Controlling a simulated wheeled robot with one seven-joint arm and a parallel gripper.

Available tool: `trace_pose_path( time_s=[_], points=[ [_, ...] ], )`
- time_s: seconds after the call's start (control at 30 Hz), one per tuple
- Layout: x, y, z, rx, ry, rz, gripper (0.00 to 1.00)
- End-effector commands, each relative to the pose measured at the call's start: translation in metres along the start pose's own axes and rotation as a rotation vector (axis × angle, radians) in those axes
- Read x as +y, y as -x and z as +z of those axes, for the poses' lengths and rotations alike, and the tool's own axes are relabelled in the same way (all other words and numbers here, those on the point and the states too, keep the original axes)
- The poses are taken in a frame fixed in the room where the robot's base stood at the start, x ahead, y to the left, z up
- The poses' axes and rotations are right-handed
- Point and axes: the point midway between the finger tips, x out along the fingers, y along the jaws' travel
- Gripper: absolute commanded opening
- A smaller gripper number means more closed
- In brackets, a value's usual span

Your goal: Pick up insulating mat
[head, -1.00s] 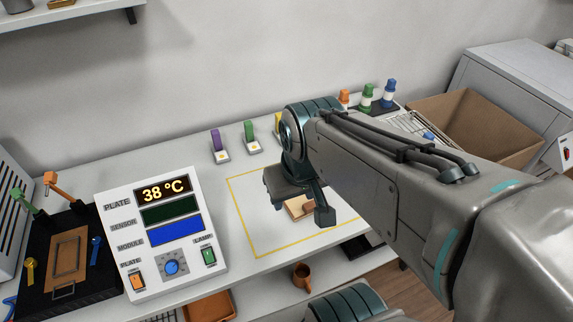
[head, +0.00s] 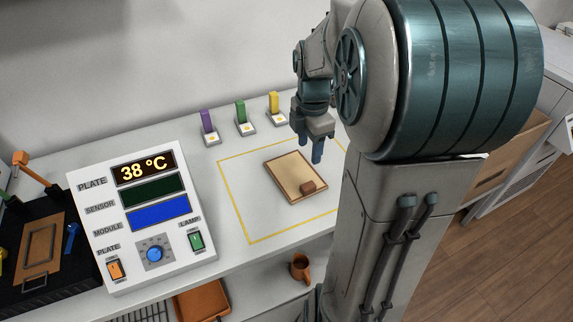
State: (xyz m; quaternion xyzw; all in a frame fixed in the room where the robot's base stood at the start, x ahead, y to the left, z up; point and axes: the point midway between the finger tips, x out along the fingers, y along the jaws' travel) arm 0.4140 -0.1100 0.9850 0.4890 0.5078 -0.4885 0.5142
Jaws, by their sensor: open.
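A flat tan rectangular mat (head: 288,170) with a darker rim lies on the white bench, inside a yellow outline. My gripper (head: 310,149) points down beyond the mat's far right edge, in the upper middle of the head view. It is open with nothing between its fingers and looks apart from the mat. My arm hides the right side of the outlined area.
A white control panel (head: 141,218) reading 38 °C stands at left, beside a black tray (head: 62,283). Purple (head: 207,122), green (head: 240,112) and yellow (head: 274,103) upright pieces stand along the back. A brown mug (head: 300,267) and orange tray (head: 202,300) are on the lower shelf.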

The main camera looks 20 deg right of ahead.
Motion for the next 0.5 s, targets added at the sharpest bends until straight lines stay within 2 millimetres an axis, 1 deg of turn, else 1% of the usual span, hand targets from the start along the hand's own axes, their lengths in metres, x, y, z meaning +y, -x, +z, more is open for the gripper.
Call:
trace_pose_path(
  time_s=[0.17,0.5],
  points=[
    [0.003,-0.014,0.006,0.008,0.064,-0.01,0.49],
    [0.002,-0.077,0.005,0.008,0.067,-0.011,0.49]
  ],
)
